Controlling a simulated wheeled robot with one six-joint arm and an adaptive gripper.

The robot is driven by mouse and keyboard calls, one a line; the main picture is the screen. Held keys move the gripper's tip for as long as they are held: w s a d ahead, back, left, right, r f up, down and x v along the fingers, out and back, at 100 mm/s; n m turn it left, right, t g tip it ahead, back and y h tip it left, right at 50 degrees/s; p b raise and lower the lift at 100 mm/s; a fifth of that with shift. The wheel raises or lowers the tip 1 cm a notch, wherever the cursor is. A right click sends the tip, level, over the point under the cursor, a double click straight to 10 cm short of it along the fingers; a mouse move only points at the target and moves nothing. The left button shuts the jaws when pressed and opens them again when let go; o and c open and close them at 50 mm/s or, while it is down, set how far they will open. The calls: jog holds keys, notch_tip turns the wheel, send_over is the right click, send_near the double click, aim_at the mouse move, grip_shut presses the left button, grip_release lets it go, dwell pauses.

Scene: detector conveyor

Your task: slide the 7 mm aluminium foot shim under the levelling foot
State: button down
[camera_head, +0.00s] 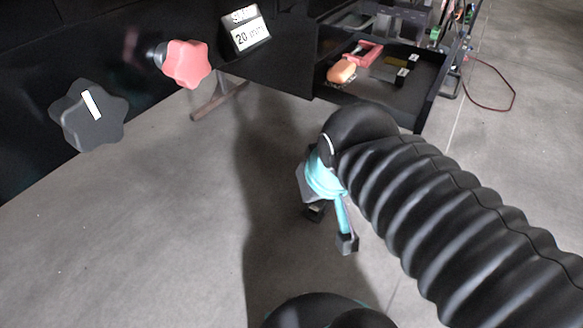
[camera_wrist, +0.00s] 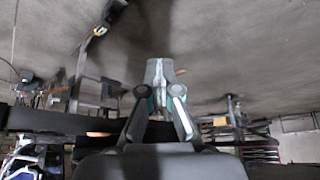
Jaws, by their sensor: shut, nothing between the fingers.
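My gripper (camera_head: 334,228), teal with dark fingertips, hangs over the grey floor in the head view, below and left of an open black drawer (camera_head: 431,100). In the wrist view its fingers (camera_wrist: 161,70) come together and are shut, with nothing held. I cannot pick out the 7 mm shim for certain. Small flat pieces (camera_head: 386,72) with labelled dark blocks lie in the drawer, too small to identify. The levelling foot cannot be made out clearly in either view.
A black cabinet with a grey star knob (camera_head: 88,115), a red star knob (camera_head: 186,64) and a "20 mm" label (camera_head: 251,36) stands at upper left. The drawer also holds a red tool (camera_head: 364,54) and an orange item (camera_head: 341,71). Floor between is clear. A red cable (camera_head: 513,92) lies right.

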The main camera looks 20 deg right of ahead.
jog(key=w+d+f+g, duration=0.1)
jog(key=w+f+g, duration=0.2)
jog(key=f, duration=0.4)
jog(key=m+g+b, duration=0.3)
jog(key=m+b, duration=0.1)
jog(key=m, duration=0.6)
send_over(311, 216)
jog(key=s+a, duration=0.3)
notch_tip(311, 216, down, 47)
notch_tip(311, 216, down, 10)
jog(key=shift+w+a+r, duration=0.1)
jog(key=shift+a, duration=0.05)
jog(key=shift+w+d+r, duration=0.15)
jog(key=shift+w+d, duration=0.65)
jog(key=shift+d, duration=0.2)
jog(key=shift+w+d, duration=0.45)
jog(key=shift+d, duration=0.15)
jog(key=shift+b, duration=0.4)
